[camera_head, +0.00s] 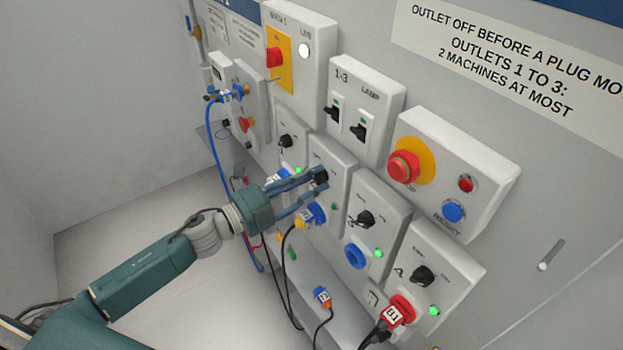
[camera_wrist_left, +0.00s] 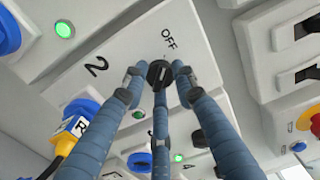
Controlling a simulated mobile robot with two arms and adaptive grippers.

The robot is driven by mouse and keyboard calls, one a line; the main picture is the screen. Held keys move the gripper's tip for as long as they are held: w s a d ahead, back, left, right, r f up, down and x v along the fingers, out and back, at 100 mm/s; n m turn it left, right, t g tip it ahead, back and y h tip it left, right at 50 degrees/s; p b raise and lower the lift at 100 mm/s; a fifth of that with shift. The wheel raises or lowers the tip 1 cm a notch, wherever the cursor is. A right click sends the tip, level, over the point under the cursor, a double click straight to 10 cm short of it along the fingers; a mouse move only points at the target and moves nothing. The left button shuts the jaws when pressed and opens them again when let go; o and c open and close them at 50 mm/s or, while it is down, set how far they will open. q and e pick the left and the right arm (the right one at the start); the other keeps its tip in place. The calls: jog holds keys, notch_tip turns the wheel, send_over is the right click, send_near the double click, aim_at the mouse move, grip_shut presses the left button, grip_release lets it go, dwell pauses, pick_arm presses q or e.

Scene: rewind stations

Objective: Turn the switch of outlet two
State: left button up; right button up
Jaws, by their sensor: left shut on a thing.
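The outlet two box (camera_head: 340,165) is a light grey panel in the lower row on the wall, marked "2" and "OFF" in the left wrist view (camera_wrist_left: 120,50). Its black switch knob (camera_wrist_left: 160,72) sits between the fingertips of my left gripper (camera_head: 318,182), which is shut on it. The fingers hide part of the knob, and I cannot tell exactly where it points. The outlet two lamp (camera_head: 333,206) looks dark green, not brightly lit. A blue and yellow plug (camera_head: 303,222) is at its socket, below the gripper. My right gripper is not in view.
Outlet one's lamp (camera_head: 297,170), the third box's lamp (camera_head: 378,254) and outlet four's lamp (camera_head: 434,311) glow green. A red plug (camera_head: 400,310) is in outlet four. A red stop button (camera_head: 404,166) and lamp switches (camera_head: 358,130) are above. Cables hang below my left gripper.

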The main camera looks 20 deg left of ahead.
pick_arm(q)
jog(key=shift+s+d+f, duration=0.15)
jog(key=shift+f, duration=0.15)
jog(key=o, duration=0.9)
jog(key=shift+o, duration=1.3)
jog(key=shift+r, duration=0.2)
jog(key=v, duration=1.2)
